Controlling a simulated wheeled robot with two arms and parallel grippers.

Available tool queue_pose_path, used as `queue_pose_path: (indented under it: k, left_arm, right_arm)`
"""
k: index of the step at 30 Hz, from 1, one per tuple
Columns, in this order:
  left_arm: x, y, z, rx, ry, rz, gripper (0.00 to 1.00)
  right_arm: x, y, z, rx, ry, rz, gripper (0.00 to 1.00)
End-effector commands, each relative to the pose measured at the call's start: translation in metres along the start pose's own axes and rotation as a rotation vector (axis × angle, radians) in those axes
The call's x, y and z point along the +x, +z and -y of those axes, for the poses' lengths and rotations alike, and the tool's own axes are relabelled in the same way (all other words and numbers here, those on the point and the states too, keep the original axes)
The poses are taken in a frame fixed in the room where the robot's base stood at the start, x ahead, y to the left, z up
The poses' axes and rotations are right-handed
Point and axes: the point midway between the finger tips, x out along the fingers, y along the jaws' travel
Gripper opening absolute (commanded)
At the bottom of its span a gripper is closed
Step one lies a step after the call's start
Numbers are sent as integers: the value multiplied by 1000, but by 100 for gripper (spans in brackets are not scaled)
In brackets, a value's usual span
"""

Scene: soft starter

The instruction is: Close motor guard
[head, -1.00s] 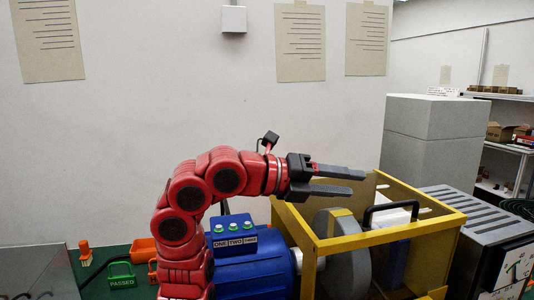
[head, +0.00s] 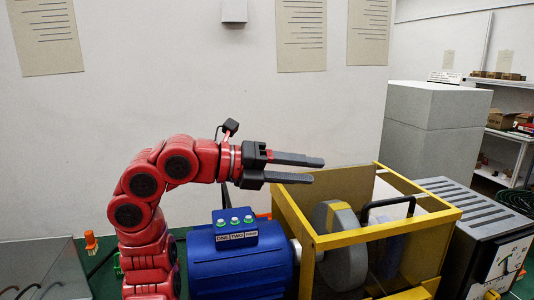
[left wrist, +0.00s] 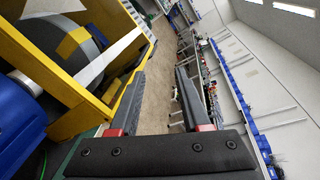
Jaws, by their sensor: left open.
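The motor guard is a yellow frame (head: 350,238) around a grey wheel (head: 341,240) with a yellow band. A black handle (head: 388,202) shows within the frame; I cannot tell which panel carries it. The blue motor (head: 240,268) stands left of the guard. My left gripper (head: 317,169) is open and empty, above the guard's back left corner and apart from it. In the left wrist view, the open left gripper (left wrist: 160,72) has nothing between its fingers, with the yellow frame (left wrist: 60,75) on the left. My right gripper is not in view.
A blue box with green buttons (head: 235,228) sits on the motor. A grey slatted unit with a dial (head: 480,225) stands close to the guard's right. A grey cabinet (head: 430,140) is behind.

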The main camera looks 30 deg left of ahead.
Motion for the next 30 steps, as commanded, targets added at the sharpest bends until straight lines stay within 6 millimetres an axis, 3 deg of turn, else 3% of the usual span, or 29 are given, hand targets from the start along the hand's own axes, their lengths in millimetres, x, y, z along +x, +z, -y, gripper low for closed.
queue_pose_path:
  k: [21,30]
  left_arm:
    - [-55,14,3,0,0,1,47]
    - [-68,16,2,1,-1,-1,47]
  right_arm:
    - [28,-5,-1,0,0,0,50]
    - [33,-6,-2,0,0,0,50]
